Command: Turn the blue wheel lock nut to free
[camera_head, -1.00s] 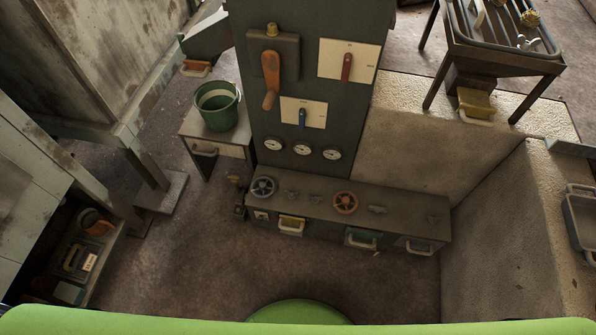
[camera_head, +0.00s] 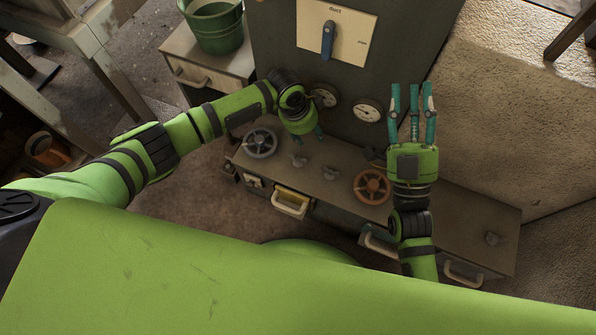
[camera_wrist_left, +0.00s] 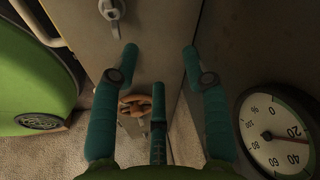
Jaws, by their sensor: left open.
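A grey-blue spoked wheel (camera_head: 261,142) sits at the left end of the low bench top. A small grey wing nut (camera_head: 298,160) is just right of it, and a second wing nut (camera_head: 330,174) is further right. Which one belongs to the blue wheel is not marked. My left gripper (camera_head: 307,138) points down above the bench, behind the first nut. Its teal fingers are apart and empty in the left wrist view (camera_wrist_left: 160,60), where one wing nut (camera_wrist_left: 110,10) shows beyond them. My right gripper (camera_head: 412,100) is raised over the bench's right part, fingers apart and empty.
An orange wheel (camera_head: 372,186) is on the bench (camera_head: 460,215), left of my right forearm. Dials (camera_head: 368,110) and a blue-handled switch (camera_head: 328,40) are on the dark panel behind. A green bucket (camera_head: 216,28) stands on a side cabinet.

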